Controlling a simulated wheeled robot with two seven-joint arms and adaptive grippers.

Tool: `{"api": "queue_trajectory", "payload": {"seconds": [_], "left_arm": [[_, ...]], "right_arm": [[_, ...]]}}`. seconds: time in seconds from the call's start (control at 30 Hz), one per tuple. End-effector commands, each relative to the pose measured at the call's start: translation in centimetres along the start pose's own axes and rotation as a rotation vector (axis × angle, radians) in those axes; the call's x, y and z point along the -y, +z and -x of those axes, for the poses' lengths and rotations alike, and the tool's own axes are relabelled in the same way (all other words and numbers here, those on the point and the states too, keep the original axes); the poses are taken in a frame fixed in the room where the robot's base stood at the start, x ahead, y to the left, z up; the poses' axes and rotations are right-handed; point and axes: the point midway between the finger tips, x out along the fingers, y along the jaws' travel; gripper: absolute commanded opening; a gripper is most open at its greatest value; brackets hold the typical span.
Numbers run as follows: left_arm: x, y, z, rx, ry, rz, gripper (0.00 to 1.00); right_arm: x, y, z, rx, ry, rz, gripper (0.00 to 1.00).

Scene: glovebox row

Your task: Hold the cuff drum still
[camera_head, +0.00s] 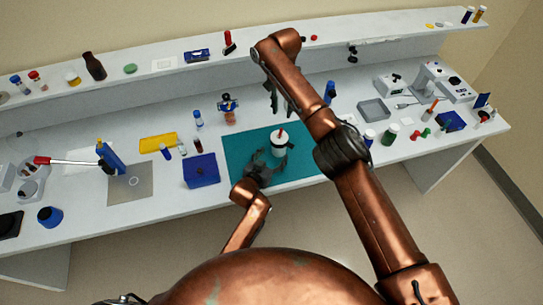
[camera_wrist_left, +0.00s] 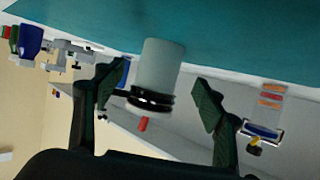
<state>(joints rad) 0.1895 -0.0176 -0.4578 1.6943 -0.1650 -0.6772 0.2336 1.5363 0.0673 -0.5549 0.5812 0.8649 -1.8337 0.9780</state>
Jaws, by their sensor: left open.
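The cuff drum (camera_head: 279,147) is a white cylinder with a dark ring and a red piece on top. It stands upright on the teal mat (camera_head: 240,140). In the left wrist view, upside down, the drum (camera_wrist_left: 163,65) shows between my two dark fingers. My left gripper (camera_head: 268,160) is open at the drum's near side, with a visible gap between each finger and the drum in the wrist view (camera_wrist_left: 156,88). My right gripper (camera_head: 278,100) hangs beyond the drum, apart from it; its finger opening is too small to judge.
A blue box (camera_head: 201,170) lies left of the mat. A bottle stand (camera_head: 229,108) is behind it, and a grey tray (camera_head: 374,110) and green jar (camera_head: 390,134) are to the right. My right arm crosses above the mat's right side. A shelf (camera_head: 130,78) runs along the back.

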Motion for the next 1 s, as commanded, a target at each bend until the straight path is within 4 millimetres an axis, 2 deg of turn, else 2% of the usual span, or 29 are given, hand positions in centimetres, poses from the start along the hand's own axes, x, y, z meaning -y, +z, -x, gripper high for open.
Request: {"api": "queue_trajectory", "payload": {"seconds": [0.3,0.5,0.67,0.93,1.0], "left_arm": [[-0.1,-0.1,-4.4,0.000,0.001,0.000,0.64],[0.0,-0.1,-6.6,-0.001,0.000,-0.001,0.64],[-0.1,-0.1,-7.4,-0.001,0.000,-0.001,0.64],[0.0,-0.1,-7.4,-0.001,0.000,-0.001,0.64],[0.0,-0.1,-7.4,-0.001,0.000,-0.001,0.60]], "right_arm": [[0.0,0.0,0.0,0.000,0.000,0.000,0.29],[0.0,0.0,0.0,0.000,0.000,0.000,0.29],[0.0,0.0,0.0,0.000,0.000,0.000,0.29],[0.0,0.0,0.0,0.000,0.000,0.000,0.29],[0.0,0.0,0.0,0.000,0.000,0.000,0.29]]}}
